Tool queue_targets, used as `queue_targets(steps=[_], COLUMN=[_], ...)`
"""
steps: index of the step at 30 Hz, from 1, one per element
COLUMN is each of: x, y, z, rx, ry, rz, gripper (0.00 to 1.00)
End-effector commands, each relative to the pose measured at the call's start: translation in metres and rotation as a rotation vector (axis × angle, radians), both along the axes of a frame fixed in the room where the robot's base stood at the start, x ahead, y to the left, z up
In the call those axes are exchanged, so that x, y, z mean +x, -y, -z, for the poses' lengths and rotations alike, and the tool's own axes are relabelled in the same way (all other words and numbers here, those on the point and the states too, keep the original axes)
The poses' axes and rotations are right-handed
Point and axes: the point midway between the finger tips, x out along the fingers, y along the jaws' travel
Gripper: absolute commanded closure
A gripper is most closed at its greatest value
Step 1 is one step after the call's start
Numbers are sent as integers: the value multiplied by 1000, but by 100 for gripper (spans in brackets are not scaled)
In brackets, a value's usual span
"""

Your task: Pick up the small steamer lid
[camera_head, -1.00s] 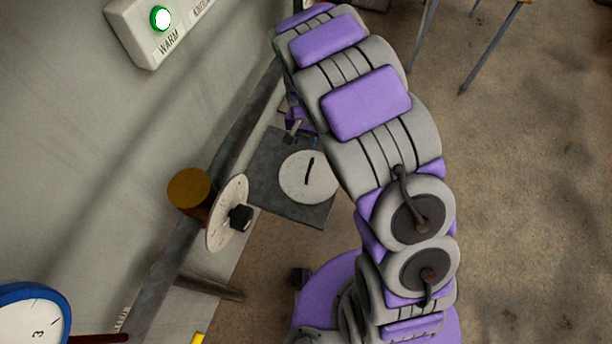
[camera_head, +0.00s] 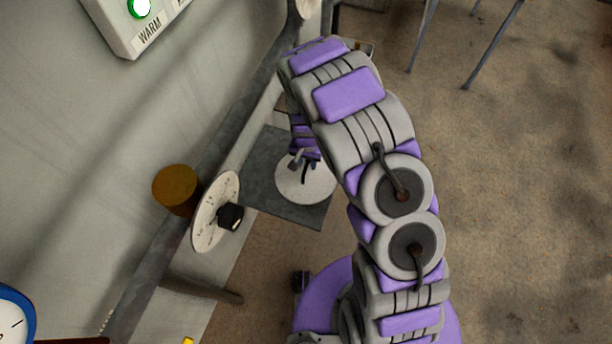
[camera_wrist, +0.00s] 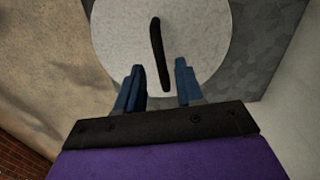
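A pale round lid with a thin black bar handle (camera_head: 306,192) lies flat on a dark grey square plate (camera_head: 262,198). In the wrist view the lid (camera_wrist: 112,45) fills the upper middle, and its handle (camera_wrist: 158,52) points down toward my gripper. My gripper (camera_wrist: 160,72) is open, with two blue fingers apart and the handle's near end in the gap between them. In the head view my gripper (camera_head: 303,164) is over the lid's upper part and hides some of it. I cannot tell whether the fingers touch the lid.
A speckled pale disc with a black knob (camera_head: 211,222) stands left of the plate, by a brown cylinder (camera_head: 176,190). A wall with a lit green WARM button (camera_head: 139,8) is at left. A blue-rimmed clock (camera_head: 14,318) is lower left. Open floor lies at right.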

Motion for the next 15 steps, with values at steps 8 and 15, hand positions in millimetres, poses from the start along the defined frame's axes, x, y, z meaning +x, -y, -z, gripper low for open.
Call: queue_targets(steps=[8,15], x=[0,-1], y=[-3,-3], z=[32,31], rx=[-4,-4], ry=[4,4], rz=[-1,-1], gripper=[63,70])
